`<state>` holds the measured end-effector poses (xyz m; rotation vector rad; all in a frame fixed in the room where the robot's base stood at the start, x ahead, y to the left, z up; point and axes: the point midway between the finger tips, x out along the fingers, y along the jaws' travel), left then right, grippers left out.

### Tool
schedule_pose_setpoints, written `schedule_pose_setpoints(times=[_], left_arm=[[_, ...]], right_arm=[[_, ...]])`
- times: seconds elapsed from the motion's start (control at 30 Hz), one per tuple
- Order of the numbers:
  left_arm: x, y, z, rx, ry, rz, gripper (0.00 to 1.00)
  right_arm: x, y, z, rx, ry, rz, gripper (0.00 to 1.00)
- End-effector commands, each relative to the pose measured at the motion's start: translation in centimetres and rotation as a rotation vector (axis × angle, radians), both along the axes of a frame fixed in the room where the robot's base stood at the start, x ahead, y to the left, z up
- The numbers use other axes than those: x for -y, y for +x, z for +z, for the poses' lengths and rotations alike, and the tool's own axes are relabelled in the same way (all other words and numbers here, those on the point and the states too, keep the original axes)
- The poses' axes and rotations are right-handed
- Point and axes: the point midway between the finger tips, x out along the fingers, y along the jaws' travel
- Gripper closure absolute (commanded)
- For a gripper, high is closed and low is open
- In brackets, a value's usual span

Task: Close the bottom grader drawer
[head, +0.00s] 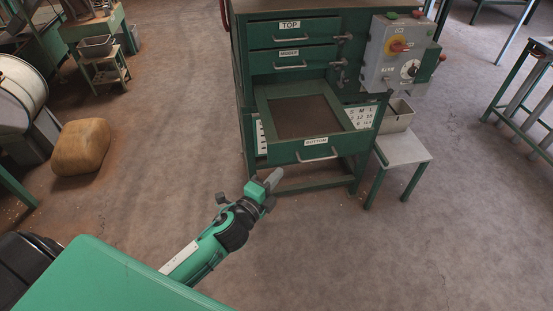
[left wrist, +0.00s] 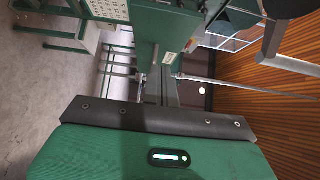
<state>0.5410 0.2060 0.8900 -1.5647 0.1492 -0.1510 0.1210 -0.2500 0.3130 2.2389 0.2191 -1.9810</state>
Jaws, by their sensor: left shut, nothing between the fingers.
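The green grader cabinet (head: 240,70) stands at the top middle of the head view. Its bottom drawer (head: 289,154) is pulled out, with an empty-looking brown interior, a BOTTOM label and a metal bar handle (head: 320,155). The top drawer (head: 262,30) and middle drawer (head: 265,62) are in. My left gripper (head: 273,179) is shut and empty, in front of and below the left part of the bottom drawer's front, apparently apart from it. In the left wrist view its fingers (left wrist: 160,88) point at green cabinet parts. My right gripper is not in view.
A grey control box (head: 380,75) with a red knob is mounted on the cabinet's right. A small stool (head: 408,150) holding a metal bin (head: 398,117) stands right of the drawer. A tan sack (head: 80,147) lies at left. The floor in front is clear.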

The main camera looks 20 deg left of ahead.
Motion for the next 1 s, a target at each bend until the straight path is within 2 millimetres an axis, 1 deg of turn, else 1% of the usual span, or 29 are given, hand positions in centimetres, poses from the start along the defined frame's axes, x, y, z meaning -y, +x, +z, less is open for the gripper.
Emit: schedule_pose_setpoints(times=[0.03,0.13,0.2,0.4,0.7,0.87,1.0], left_arm=[[0.2,0.9,0.2,0.001,0.0,0.0,1.0],[0.5,2.3,0.2,0.001,0.0,0.0,1.0],[-0.4,3.3,0.2,0.0,0.003,0.001,1.0],[-1.6,5.0,0.0,-0.001,0.0,0.001,1.0],[-1.9,5.4,-0.1,-0.001,-0.001,0.0,1.0],[-1.9,5.4,-0.1,-0.001,-0.001,0.0,1.0],[-1.9,5.9,0.0,0.0,0.0,0.0,1.0]], right_arm=[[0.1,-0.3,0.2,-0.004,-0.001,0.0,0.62],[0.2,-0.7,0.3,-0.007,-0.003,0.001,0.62],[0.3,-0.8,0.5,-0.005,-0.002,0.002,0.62],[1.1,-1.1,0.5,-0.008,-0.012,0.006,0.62],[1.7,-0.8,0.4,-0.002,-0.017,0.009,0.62],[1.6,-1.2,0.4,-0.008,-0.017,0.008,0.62],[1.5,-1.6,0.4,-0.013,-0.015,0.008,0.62]])
